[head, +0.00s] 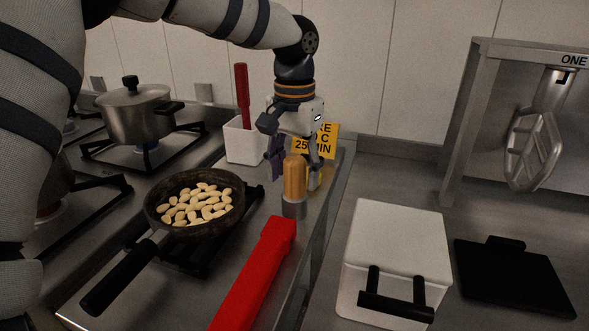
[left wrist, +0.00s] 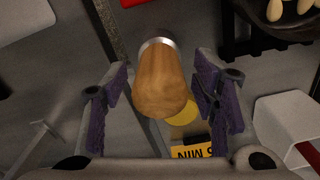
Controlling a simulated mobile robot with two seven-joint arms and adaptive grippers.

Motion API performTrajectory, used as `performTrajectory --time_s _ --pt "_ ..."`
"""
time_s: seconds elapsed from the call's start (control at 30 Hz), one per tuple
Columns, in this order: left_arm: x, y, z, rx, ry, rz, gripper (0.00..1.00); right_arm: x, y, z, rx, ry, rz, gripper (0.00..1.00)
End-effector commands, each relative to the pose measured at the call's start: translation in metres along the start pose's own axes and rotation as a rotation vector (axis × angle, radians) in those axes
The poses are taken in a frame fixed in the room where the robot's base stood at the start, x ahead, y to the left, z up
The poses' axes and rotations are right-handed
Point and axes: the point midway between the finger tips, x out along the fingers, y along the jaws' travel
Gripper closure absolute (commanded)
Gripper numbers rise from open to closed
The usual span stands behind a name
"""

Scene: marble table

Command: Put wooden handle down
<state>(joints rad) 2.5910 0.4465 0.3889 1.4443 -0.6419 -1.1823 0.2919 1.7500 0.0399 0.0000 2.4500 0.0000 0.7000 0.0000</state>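The wooden handle (head: 295,179) stands upright on the steel counter, with a metal collar (head: 293,208) at its lower end. In the left wrist view the wooden handle (left wrist: 160,84) lies between the two fingers, with a gap on each side. My left gripper (head: 294,168) is open, with purple pads, and is close behind the handle in the head view. In the left wrist view my left gripper (left wrist: 163,100) spreads wider than the handle. My right gripper is not in view.
A frying pan (head: 152,247) with nuts is left of the handle. A long red object (head: 255,275) lies in front. A white container (head: 243,140) and a yellow sign (head: 325,133) stand behind. A white box (head: 395,240) and a black board (head: 512,275) are right.

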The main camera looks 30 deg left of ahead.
Motion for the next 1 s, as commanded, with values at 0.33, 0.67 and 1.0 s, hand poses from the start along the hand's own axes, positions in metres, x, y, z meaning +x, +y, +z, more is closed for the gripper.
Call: performTrajectory --time_s 0.33,0.67,1.0 --pt "-0.048 0.0 -0.002 -0.001 0.004 -0.003 0.47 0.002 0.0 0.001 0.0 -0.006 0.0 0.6" --pt "-0.116 0.0 -0.001 -0.001 -0.003 0.0 0.47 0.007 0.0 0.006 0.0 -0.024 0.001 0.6" --pt "-0.123 0.0 0.0 0.0 -0.003 0.0 0.47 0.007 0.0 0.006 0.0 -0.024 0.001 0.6"
